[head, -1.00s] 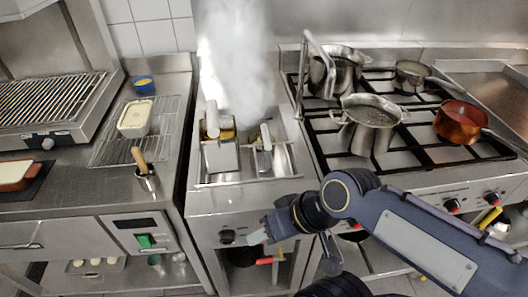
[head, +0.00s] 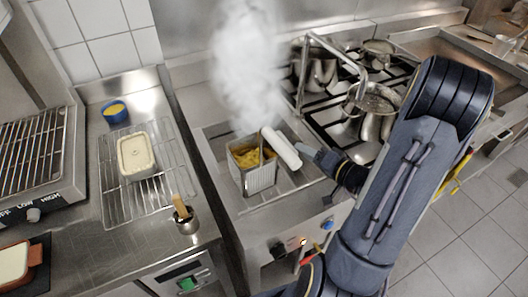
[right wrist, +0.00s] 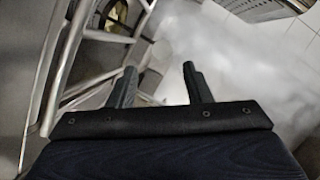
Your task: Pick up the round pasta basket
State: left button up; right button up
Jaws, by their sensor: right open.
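A metal basket with yellow food in it (head: 252,172) stands in the steaming well unit in the head view. It looks square-sided. A thick white handle (head: 283,148) slants over its right side. I cannot tell which basket the handle belongs to, and no round basket body shows clearly. My right gripper (head: 308,153) is just right of the handle's lower end, and its fingers are partly hidden. In the right wrist view the right gripper (right wrist: 159,74) is open, with two fingers apart and nothing clearly held between them. My left gripper is not in view.
Steam (head: 245,70) rises behind the basket. A stove with several pots (head: 375,110) stands to the right, with a bent metal pipe (head: 335,50) at its left edge. A wire rack (head: 145,180) with a cream-coloured tub is at left. Metal bars (right wrist: 80,60) show in the right wrist view.

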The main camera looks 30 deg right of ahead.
aim_at(289, 143)
jog(key=p+x, duration=0.1)
jog(key=x, duration=0.2)
jog(key=p+x, duration=0.2)
jog(key=x, duration=0.1)
jog(key=shift+w+a+r, duration=0.15)
jog(key=shift+w, duration=0.55)
jog(key=shift+s, duration=0.1)
jog(key=shift+c, duration=0.5)
grip_shut()
